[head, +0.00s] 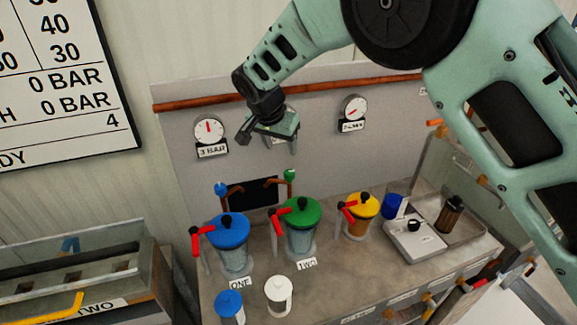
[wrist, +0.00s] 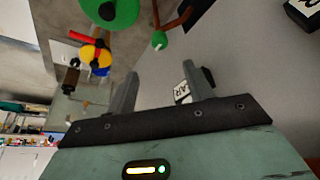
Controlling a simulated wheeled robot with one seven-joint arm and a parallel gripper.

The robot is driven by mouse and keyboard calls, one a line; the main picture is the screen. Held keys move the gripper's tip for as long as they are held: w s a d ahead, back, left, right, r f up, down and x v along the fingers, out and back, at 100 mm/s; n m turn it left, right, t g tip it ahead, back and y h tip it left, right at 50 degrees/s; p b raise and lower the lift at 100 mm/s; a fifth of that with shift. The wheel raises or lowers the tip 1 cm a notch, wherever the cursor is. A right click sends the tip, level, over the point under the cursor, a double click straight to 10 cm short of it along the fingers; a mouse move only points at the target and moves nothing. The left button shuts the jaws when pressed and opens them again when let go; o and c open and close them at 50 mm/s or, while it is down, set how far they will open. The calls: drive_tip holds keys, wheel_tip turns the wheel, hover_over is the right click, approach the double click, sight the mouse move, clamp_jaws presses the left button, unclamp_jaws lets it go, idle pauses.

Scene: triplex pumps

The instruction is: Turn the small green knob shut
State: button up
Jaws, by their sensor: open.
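The small green knob (head: 291,175) sits on a copper pipe at the back of the bench, above the green-lidded pump labelled TWO. It also shows in the wrist view (wrist: 159,40), beyond the fingertips and roughly between their lines. My gripper (head: 270,138) is above the knob and slightly left of it in the head view, in front of the grey back panel. In the wrist view my gripper (wrist: 168,82) has its two fingers apart with nothing held between them. The gripper and knob are not touching.
A similar blue knob (head: 221,188) is on the left pipe. Blue (head: 229,229), green (head: 303,212) and yellow (head: 362,205) lidded pumps have red handles. Gauges (head: 209,130) (head: 354,107) hang on the panel.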

sight(289, 172)
drive_tip(key=p+x, duration=0.4)
drive_tip(key=x, duration=0.8)
drive_tip(key=shift+d+f, duration=0.1)
drive_tip(key=shift+f, duration=0.1)
drive_tip(key=c, duration=1)
